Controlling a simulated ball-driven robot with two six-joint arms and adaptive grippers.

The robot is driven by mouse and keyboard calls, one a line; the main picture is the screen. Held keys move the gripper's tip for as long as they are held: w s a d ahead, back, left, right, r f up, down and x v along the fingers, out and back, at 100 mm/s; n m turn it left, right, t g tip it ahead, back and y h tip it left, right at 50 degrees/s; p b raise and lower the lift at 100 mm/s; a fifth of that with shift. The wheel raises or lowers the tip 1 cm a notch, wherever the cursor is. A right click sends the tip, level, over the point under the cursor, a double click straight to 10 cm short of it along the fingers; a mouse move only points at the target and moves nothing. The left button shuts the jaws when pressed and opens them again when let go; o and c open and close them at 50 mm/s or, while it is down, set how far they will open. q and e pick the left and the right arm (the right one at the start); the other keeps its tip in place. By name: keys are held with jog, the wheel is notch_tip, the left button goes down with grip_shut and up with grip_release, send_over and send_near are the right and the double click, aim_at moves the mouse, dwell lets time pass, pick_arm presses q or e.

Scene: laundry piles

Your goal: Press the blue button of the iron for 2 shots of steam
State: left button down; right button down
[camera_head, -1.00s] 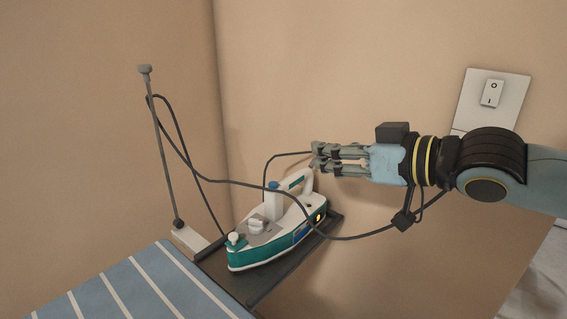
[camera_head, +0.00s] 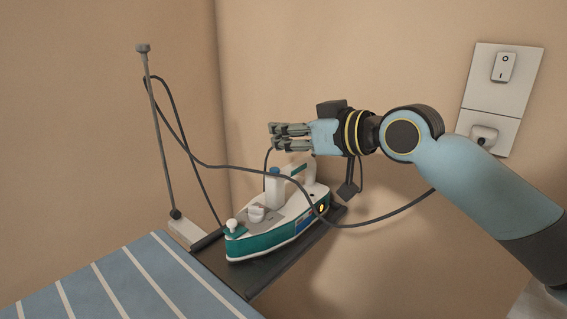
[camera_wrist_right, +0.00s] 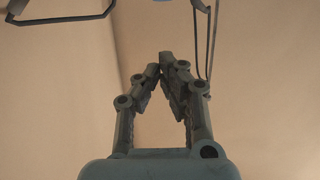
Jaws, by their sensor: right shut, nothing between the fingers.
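The white and teal iron (camera_head: 272,238) rests on the dark iron rest (camera_head: 257,283) in the head view. Its blue button (camera_head: 274,171) sits on top of the upright front of the handle. My right gripper (camera_head: 271,134) reaches in from the right and is above the blue button, apart from it. In the right wrist view the fingertips (camera_wrist_right: 159,63) meet, with nothing between them. A small orange light glows on the iron's side. My left gripper is not in view.
A dark cord (camera_head: 240,181) loops from a thin pole (camera_head: 158,130) across the front of the handle and to the right. A striped blue ironing board (camera_head: 125,285) fills the lower left. A wall switch (camera_head: 505,67) and socket (camera_head: 484,137) are at the right. Walls stand behind.

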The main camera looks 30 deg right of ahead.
aim_at(275, 171)
jog(key=shift+w+f, duration=0.1)
jog(key=shift+f, duration=1.9)
